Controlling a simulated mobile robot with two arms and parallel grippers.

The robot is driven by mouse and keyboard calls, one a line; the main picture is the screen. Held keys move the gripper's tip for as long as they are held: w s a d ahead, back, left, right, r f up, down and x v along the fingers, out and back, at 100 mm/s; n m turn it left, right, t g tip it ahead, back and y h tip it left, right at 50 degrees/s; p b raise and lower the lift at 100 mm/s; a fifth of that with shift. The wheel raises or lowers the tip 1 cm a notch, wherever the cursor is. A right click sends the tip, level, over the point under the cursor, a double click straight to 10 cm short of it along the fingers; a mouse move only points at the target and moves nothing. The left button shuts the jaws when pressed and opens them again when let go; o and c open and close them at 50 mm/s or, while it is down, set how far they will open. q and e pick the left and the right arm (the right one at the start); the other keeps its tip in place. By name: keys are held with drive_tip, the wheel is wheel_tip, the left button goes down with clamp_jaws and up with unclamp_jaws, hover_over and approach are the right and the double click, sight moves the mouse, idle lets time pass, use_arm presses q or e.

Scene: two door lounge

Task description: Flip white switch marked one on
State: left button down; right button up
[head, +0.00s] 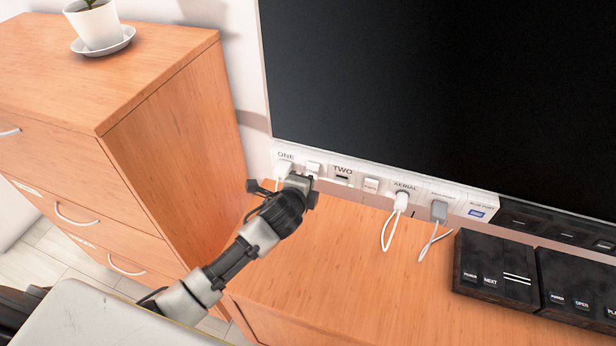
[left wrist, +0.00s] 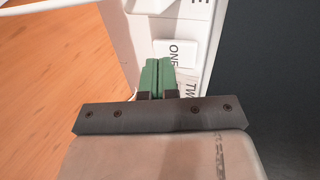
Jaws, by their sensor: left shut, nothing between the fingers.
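The white switch marked ONE (head: 313,168) sits on the white socket strip below the television, between the ONE and TWO labels. In the left wrist view the switch (left wrist: 178,52) is a raised white block just beyond my fingertips. My left gripper (head: 299,180) is at the strip, right in front of this switch, and partly hides it. Its green fingers (left wrist: 158,76) are shut with nothing between them. The fingertips are close to the switch's edge; I cannot tell whether they touch it. The switch's on or off position is unclear. My right gripper is not in view.
A second white switch (head: 371,185) is further right on the strip. White plugs and cables (head: 401,200) hang at AERIAL, with a grey plug (head: 438,211) beside them. A wooden drawer cabinet (head: 170,130) stands left. Black boxes (head: 495,268) lie right on the wooden surface (head: 350,280).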

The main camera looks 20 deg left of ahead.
sight(313, 171)
use_arm(q)
drive_tip(key=shift+w+f, duration=0.15)
drive_tip(key=shift+w, duration=0.75)
drive_tip(key=shift+w+f+t+b, duration=0.1)
drive_tip(key=shift+w+t+b, duration=0.1)
drive_tip(key=shift+t+b, duration=0.6)
